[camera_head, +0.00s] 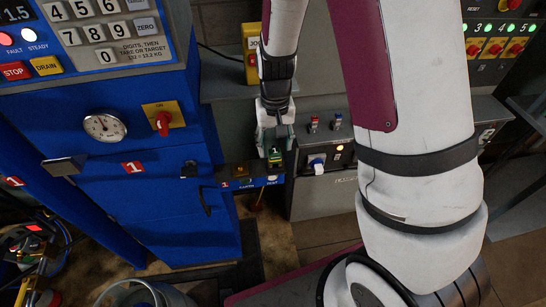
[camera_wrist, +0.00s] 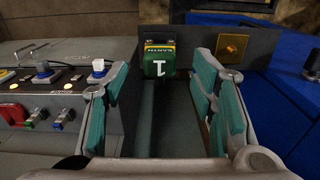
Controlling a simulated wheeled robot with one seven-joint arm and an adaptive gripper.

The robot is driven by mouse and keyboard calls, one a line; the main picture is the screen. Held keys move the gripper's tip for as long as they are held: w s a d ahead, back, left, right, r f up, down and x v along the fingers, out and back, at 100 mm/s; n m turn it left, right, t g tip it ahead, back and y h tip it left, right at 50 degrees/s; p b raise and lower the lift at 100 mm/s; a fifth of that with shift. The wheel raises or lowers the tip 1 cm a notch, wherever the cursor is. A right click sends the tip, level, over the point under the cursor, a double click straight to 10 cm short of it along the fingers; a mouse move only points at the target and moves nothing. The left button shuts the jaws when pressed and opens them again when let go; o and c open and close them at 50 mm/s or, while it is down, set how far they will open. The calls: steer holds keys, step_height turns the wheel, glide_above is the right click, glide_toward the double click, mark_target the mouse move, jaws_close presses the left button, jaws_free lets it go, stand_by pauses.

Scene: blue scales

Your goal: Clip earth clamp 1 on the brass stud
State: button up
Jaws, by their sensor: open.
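Earth clamp 1 (camera_wrist: 158,60) is a green block with a white 1 and a yellow EARTH label. It sits against a dark panel (camera_wrist: 197,40), and in the head view it shows as a green piece (camera_head: 275,158) above the TEST label. The brass stud (camera_wrist: 232,47) is on a square brass plate to the right of the clamp in the wrist view; in the head view the plate (camera_head: 240,172) is left of the clamp, above the EARTH label. My gripper (camera_wrist: 160,85) is open, its teal pads on both sides of the line to the clamp. I see no pad touching it. In the head view my gripper (camera_head: 275,137) is just above the clamp.
The blue scales cabinet (camera_head: 160,215) stands left, with a gauge (camera_head: 104,127) and a red switch (camera_head: 162,121). A grey control box (camera_head: 325,160) with knobs is right of the clamp. A bucket (camera_head: 148,293) is on the floor at lower left.

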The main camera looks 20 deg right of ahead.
mark_target(275, 151)
steer(key=shift+f+b, duration=0.9)
steer(key=shift+f, duration=2.1)
jaws_close()
steer(key=shift+r+p, duration=1.5)
steer(key=shift+r, duration=1.5)
steer(key=shift+w, duration=0.25)
